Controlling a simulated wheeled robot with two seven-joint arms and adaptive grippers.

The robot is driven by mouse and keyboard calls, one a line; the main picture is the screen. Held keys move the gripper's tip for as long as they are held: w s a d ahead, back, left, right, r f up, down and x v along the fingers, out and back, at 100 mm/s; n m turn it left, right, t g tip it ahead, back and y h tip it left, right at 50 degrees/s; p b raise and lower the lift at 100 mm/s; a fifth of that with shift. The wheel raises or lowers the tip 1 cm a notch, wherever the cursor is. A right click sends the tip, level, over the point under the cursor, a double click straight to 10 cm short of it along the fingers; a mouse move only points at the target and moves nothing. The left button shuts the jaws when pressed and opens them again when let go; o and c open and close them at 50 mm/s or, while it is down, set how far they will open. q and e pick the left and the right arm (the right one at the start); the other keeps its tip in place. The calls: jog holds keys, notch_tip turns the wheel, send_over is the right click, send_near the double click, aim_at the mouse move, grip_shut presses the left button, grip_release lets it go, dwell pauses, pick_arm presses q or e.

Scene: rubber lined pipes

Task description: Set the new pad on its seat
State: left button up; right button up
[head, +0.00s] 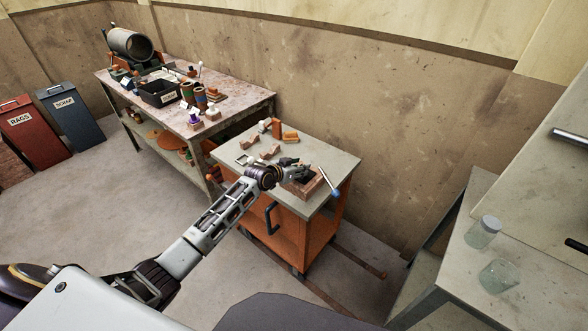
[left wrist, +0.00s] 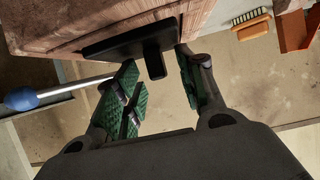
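A black pad-like plate with a short stub (left wrist: 153,58) shows in the left wrist view, against a brown wooden block (left wrist: 60,28). I cannot tell whether the plate is fixed to the block or only rests there. In the head view the block (head: 312,187) is at the right front of the grey-topped orange cabinet. My left gripper (head: 298,170) is at the block. In the left wrist view its green-lined fingers (left wrist: 158,72) are spread to either side of the stub, with gaps visible. My right gripper is not in view. I cannot identify the seat for certain.
A rod with a blue ball end (head: 335,193) lies beside the block. Wooden pieces (head: 270,152) and an orange brush (head: 290,137) are on the cabinet top (head: 338,164). A cluttered workbench (head: 240,96) stands behind left. A shelf with glass jars (head: 483,232) is at right.

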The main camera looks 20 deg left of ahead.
pick_arm(q)
jog(key=v, duration=1.2)
dwell(0.5)
dwell(0.5)
